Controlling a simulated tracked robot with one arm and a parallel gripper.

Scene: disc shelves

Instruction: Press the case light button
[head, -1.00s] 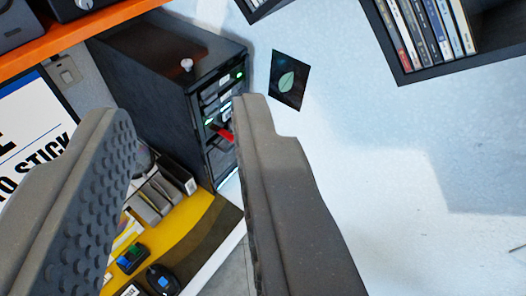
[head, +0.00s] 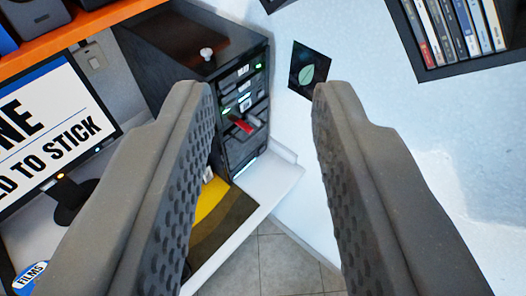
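The black computer case (head: 165,50) stands on the desk in the head view, with its front panel facing right. Its front has several drive bays with small green lights (head: 243,87) and a red piece (head: 242,124) sticking out. A small pale round knob (head: 207,53) stands on top of the case. Which part is the light button I cannot tell for certain. My gripper (head: 265,90) is open and empty, with its two fingers either side of the case front in the picture. The left finger hides part of the case's lower side.
A monitor (head: 45,125) stands at the left, below an orange shelf (head: 85,28). A white desk edge (head: 262,192) runs below the case, with tiled floor (head: 285,262) beyond it. A dark leaf picture (head: 308,70) and a disc shelf (head: 455,68) are on the wall at right.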

